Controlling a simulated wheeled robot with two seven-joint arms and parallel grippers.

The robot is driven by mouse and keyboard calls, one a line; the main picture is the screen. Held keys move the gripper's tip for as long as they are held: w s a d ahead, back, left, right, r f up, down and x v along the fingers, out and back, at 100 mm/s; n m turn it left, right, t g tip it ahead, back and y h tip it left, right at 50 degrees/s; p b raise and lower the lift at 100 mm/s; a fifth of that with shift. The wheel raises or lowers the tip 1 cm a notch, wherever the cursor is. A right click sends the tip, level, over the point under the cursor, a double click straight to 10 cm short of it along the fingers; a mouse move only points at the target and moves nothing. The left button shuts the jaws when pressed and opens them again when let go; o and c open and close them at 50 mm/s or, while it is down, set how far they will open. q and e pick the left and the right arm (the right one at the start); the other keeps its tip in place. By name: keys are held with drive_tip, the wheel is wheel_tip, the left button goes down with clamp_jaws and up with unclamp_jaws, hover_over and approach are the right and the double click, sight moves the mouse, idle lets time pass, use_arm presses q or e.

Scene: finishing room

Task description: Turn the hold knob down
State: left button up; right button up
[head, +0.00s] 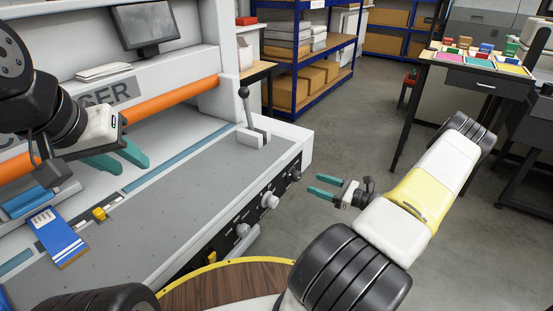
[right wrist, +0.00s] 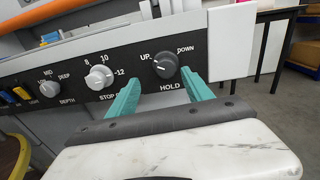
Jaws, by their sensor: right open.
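The hold knob is a dark round knob (right wrist: 165,65) on the black front panel, with UP printed at its upper left and DOWN at its upper right. It also shows in the head view (head: 295,176) at the panel's right end. I cannot read its pointer clearly. My right gripper (head: 311,184) is open and empty, its teal fingertips just in front of the knob. In the right wrist view its fingers (right wrist: 162,75) are on either side of the knob, apart from it. My left gripper (head: 128,158) is open and empty above the machine bed.
The silver stop knob (right wrist: 100,78) and depth knob (right wrist: 50,88) sit left of the hold knob. A lever (head: 246,105) stands on the machine's right end. A round wooden top (head: 215,285) is at the front. Floor right of the machine is clear.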

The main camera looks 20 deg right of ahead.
sight(300, 177)
drive_tip(key=shift+m+t, duration=0.3)
drive_tip(key=shift+m, duration=0.1)
drive_tip(key=x, duration=0.5)
drive_tip(key=f+x, duration=0.1)
drive_tip(key=x, duration=0.2)
drive_tip(key=shift+w+d+f, duration=0.1)
drive_tip(key=shift+w+d, duration=0.2)
clamp_jaws()
